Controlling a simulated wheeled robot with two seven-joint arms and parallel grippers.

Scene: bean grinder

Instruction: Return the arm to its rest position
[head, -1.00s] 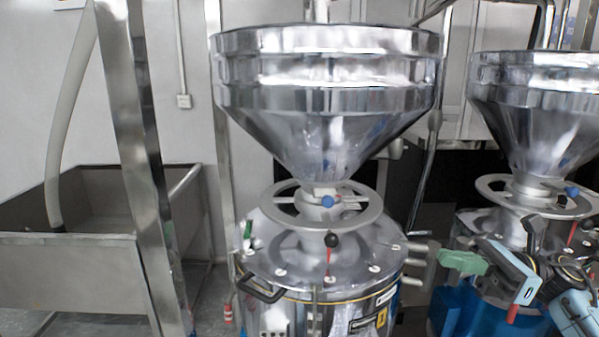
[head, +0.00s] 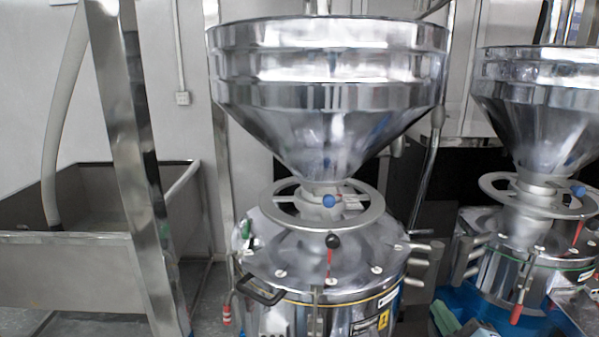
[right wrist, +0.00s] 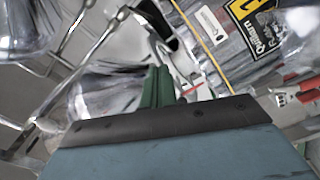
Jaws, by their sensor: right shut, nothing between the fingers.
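My right gripper (head: 446,318) shows only in part at the bottom edge of the head view, right of the near grinder. Its green fingers (right wrist: 157,88) are together and empty in the right wrist view, with the blue-grey gripper body below them. The near bean grinder (head: 325,250) stands in the middle of the head view, with a shiny steel hopper (head: 325,90), a handwheel and a blue knob (head: 328,201). The fingers look apart from the grinder in the head view. My left gripper is not in view.
A second grinder (head: 540,200) with a like hopper stands at the right, on a blue base. A steel bin (head: 70,270) stands at the left behind a slanted metal post (head: 128,150). Handles (head: 425,262) stick out on the near grinder's right side.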

